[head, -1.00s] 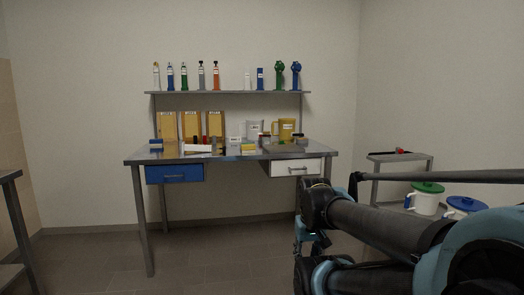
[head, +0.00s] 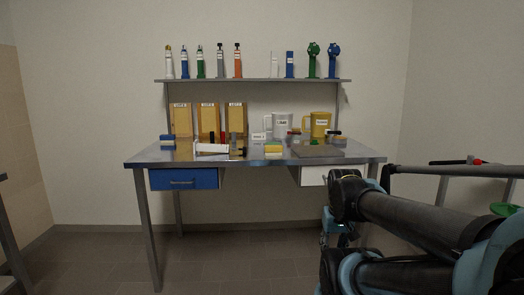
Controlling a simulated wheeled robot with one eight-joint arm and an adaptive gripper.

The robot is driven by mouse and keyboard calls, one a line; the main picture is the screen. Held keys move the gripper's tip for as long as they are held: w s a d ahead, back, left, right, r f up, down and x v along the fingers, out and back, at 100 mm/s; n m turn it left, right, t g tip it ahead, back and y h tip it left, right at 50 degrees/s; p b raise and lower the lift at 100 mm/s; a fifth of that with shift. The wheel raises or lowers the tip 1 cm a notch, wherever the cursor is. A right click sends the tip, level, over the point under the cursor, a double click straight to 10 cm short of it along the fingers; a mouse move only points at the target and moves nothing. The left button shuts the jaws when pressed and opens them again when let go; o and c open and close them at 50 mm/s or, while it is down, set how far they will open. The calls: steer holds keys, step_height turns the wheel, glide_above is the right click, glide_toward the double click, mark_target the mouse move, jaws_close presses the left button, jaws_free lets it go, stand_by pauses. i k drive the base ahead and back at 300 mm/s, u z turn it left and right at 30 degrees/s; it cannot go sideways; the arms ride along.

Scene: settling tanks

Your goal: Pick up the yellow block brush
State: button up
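A small yellow block (head: 273,149), which looks like the block brush, sits near the front middle of the steel table (head: 150,156). It is too small to make out bristles. My arm reaches in from the right, in front of the table's right end and well short of the block. The part that seems to be my gripper (head: 338,236) hangs low beneath the dark arm link, partly hidden; its fingers cannot be made out.
A white tool (head: 211,148) and a small blue block (head: 167,140) lie left of the yellow block. A grey tray (head: 318,152), a yellow jug (head: 320,123) and a white jug (head: 283,124) stand to the right. Floor before the table is clear.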

mark_target(270, 150)
steer(key=u, duration=0.6)
steer(key=i, duration=1.05)
steer(key=u, duration=0.65)
